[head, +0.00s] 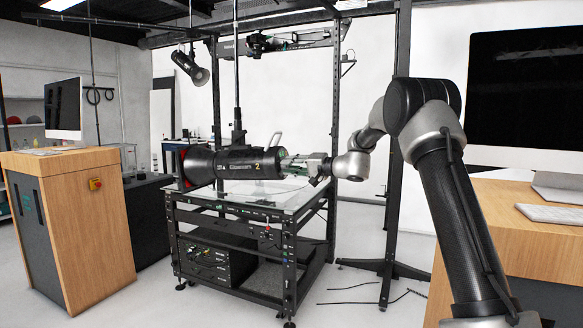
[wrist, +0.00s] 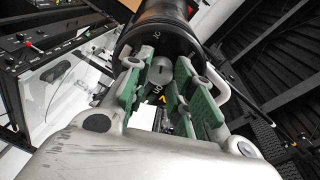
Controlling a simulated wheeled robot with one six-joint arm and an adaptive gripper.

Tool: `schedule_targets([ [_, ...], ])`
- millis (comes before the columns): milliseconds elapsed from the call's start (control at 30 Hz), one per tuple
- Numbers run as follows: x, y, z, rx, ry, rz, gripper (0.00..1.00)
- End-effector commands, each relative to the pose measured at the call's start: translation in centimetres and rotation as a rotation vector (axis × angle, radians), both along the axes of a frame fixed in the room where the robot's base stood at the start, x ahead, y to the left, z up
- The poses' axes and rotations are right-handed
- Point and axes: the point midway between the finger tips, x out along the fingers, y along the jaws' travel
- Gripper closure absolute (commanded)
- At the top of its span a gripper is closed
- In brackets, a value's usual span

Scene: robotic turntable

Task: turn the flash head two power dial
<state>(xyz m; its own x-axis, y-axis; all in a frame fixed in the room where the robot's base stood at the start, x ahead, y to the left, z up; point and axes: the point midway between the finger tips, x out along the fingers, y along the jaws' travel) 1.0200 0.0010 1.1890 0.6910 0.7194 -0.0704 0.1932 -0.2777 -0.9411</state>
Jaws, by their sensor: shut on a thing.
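Flash head two (head: 235,163) is a black cylinder marked with a yellow "2", lying level on a vertical pole above the rack in the head view. Its black rear end (wrist: 155,35) fills the top of the wrist view. The power dial (wrist: 161,72) is a small grey round knob on that rear face, between my fingertips. My gripper (head: 287,164) reaches the rear end from the right and also shows in the wrist view (wrist: 159,80), its green-padded fingers closed on the dial's two sides. The dial is hidden by the fingers in the head view.
A black rack with a glass top (head: 265,192) stands under the flash head. A curved grey handle (wrist: 219,88) sits beside the dial. A black stand (head: 388,266) and cables lie right of the rack. Wooden desks (head: 85,225) stand on both sides.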

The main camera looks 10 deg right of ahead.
Motion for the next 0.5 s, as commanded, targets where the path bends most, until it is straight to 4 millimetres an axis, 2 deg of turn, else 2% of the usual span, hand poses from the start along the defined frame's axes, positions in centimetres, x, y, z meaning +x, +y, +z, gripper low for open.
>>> schedule_targets([
  [500, 0.01, -0.06, 0.1, 0.221, 0.309, -0.041, 1.0],
])
